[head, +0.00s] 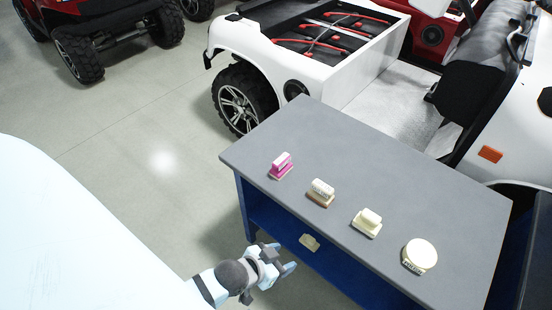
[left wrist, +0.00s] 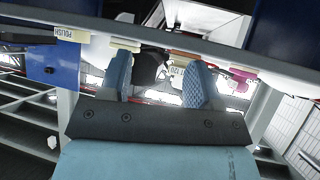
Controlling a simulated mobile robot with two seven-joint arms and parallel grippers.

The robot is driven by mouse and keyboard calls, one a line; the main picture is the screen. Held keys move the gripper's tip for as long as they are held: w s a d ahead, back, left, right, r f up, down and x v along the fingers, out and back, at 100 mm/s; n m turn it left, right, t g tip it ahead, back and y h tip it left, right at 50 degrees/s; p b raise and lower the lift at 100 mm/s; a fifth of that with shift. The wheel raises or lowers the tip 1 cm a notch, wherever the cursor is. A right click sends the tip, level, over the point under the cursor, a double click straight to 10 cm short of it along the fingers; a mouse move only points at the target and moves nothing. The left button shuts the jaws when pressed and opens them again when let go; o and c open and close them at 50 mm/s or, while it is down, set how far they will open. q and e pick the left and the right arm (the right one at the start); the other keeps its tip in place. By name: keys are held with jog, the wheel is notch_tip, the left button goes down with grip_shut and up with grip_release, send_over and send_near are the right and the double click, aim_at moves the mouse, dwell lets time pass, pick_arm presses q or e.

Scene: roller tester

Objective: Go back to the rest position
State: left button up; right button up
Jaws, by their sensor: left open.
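My left gripper (head: 284,257) is open and empty, just in front of the blue side of the grey-topped table (head: 330,150) and lower than its top. In the left wrist view my left gripper (left wrist: 160,78) shows its two blue fingers spread, with the table edge (left wrist: 200,45) beyond. My right gripper is in neither view.
On the table stand a pink block (head: 281,166), a brown-based block (head: 321,192), a cream block (head: 367,223) and a round cream tin (head: 419,257). A tan piece (head: 310,242) shows at its blue front. A white vehicle (head: 350,60) stands behind; floor (head: 150,160) is clear at left.

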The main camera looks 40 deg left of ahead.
pick_arm(q)
jog(key=shift+s+a, duration=0.2)
jog(key=shift+s, duration=0.5)
notch_tip(320, 180, up, 10)
jog(key=p, duration=1.1)
jog(key=shift+s+a+f+y, duration=0.15)
jog(key=shift+a+y, duration=0.15)
jog(key=shift+r+t, duration=0.2)
jog(key=shift+t, duration=0.1)
